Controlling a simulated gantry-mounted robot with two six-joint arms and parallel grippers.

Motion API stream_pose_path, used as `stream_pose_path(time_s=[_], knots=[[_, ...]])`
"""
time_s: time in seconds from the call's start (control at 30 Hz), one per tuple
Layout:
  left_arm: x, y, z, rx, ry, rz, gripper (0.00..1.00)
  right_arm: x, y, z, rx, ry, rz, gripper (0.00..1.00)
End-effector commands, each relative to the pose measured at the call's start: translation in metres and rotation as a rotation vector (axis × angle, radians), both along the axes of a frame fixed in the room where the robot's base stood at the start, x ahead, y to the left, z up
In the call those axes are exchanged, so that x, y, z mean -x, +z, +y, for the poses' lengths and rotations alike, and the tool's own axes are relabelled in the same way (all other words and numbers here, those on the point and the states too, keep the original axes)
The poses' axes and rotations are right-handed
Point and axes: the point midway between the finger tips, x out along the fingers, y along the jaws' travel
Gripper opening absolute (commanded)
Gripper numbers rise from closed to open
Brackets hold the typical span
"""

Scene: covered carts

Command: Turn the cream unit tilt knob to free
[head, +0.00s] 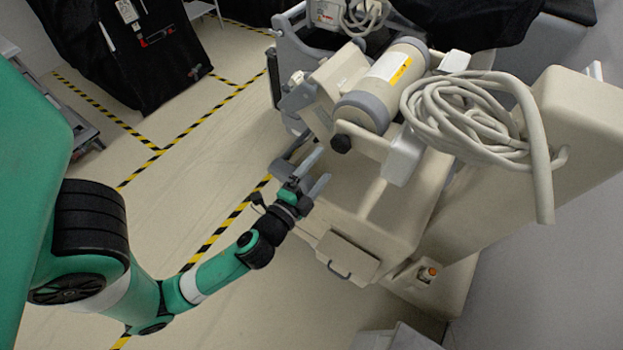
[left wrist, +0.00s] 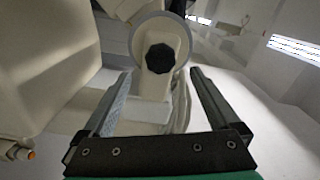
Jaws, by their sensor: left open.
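The cream unit (head: 420,190) stands right of centre in the head view, with a cylindrical head (head: 383,84) that has grey end rings. A black lobed knob (head: 340,143) sits on the arm at the near end of the cylinder. In the left wrist view the knob (left wrist: 160,58) faces the camera, just beyond and between the fingertips. My left gripper (head: 318,168) is open and empty, a short way below and left of the knob, apart from it. Its two fingers (left wrist: 160,75) frame the knob in the wrist view. My right gripper is not in view.
A thick coiled cream cable (head: 465,115) hangs on the unit right of the cylinder. A drawer-like box with a handle (head: 346,258) and an orange-topped button (head: 428,272) are on the unit's near side. Black-covered carts (head: 135,55) stand at the back left.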

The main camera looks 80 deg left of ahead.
Motion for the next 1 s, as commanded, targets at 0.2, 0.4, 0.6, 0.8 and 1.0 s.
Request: stream_pose_path(time_s=[0.2, 0.4, 0.6, 0.8, 1.0], knots=[[0.025, -0.002, -0.023, 0.001, -0.004, -0.001, 0.95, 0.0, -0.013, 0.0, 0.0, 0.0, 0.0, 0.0], [0.03, 0.001, -0.025, 0.0, 0.001, -0.003, 0.95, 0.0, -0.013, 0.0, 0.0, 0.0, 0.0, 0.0], [0.029, 0.001, -0.025, 0.0, 0.002, -0.003, 0.95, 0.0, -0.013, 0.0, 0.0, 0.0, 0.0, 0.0], [0.029, 0.001, -0.025, 0.0, 0.002, -0.002, 0.95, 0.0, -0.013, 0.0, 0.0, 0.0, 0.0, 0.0], [0.006, 0.03, -0.028, -0.005, -0.013, -0.096, 0.95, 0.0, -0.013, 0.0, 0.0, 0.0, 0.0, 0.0]])
